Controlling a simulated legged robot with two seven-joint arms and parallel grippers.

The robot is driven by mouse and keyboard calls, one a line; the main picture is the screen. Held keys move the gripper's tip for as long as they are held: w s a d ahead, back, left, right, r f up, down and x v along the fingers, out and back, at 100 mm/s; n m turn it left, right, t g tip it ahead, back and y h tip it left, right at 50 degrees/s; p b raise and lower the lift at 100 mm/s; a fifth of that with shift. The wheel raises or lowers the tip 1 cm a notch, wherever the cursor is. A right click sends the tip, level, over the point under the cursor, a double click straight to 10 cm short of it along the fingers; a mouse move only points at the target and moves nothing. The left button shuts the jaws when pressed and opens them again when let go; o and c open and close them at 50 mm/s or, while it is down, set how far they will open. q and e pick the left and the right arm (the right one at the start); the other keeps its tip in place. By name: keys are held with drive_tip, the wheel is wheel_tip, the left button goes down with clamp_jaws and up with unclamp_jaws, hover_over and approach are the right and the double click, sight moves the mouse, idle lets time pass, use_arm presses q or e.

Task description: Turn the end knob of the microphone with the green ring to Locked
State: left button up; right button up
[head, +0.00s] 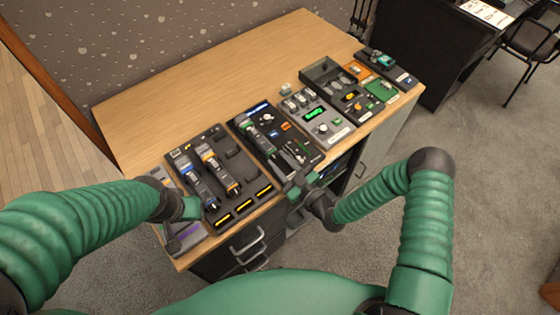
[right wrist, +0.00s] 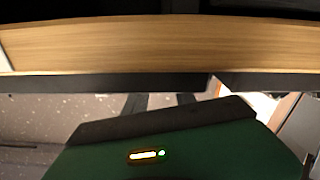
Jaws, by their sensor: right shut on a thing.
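The microphone with the green ring (head: 258,138) lies on a dark panel in the middle of the wooden counter, its near end towards me. My right gripper (head: 292,181) is at the panel's front edge, at the near end of this microphone. It is shut on the end knob there, and the gripper hides the knob and its marking. The right wrist view shows only a green part of my gripper with a lit strip and a wooden edge, not the microphone. My left gripper (head: 186,208) is over the counter's near left, beside a tray; its jaws are not clear.
A dark tray (head: 240,168) left of the green-ring microphone holds a blue-ringed microphone (head: 202,186) and an orange-ringed one (head: 220,172). Fader and knob panels (head: 322,120) stand to the right. The back of the wooden counter (head: 200,95) is clear.

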drive_tip(key=m+b, duration=0.1)
drive_tip(key=m, duration=0.2)
drive_tip(key=shift+f, duration=0.1)
clamp_jaws()
drive_tip(key=m, duration=0.2)
drive_tip(key=shift+m, duration=0.3)
drive_tip(key=o, duration=1.1)
unclamp_jaws()
drive_tip(key=shift+o, duration=0.2)
drive_tip(key=v, duration=1.6)
drive_tip(key=shift+s+d+b, duration=0.3)
drive_tip(key=shift+b, duration=0.15)
